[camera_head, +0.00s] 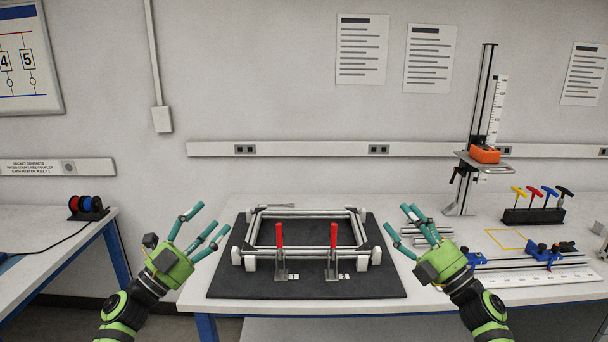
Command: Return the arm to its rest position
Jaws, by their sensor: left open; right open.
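My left gripper (205,233) is green with teal fingers. It is open and empty, raised in front of the left edge of the workbench (215,205). My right gripper (408,232) looks the same. It is open and empty, to the right of the black mat, with some metal bars behind its fingers. Both arms come up from the bottom of the view, one at each side, and neither gripper visibly holds anything. A metal frame (305,212) with white corner feet lies on the black mat (225,283) between them.
Two red-handled clamps (279,236) (333,236) stand at the frame's front. To the right are a height gauge (487,155), a rack of coloured hex keys (533,215), and blue clamps (543,254) by a ruler (540,278). A second table (40,235) with spools stands left, across a gap.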

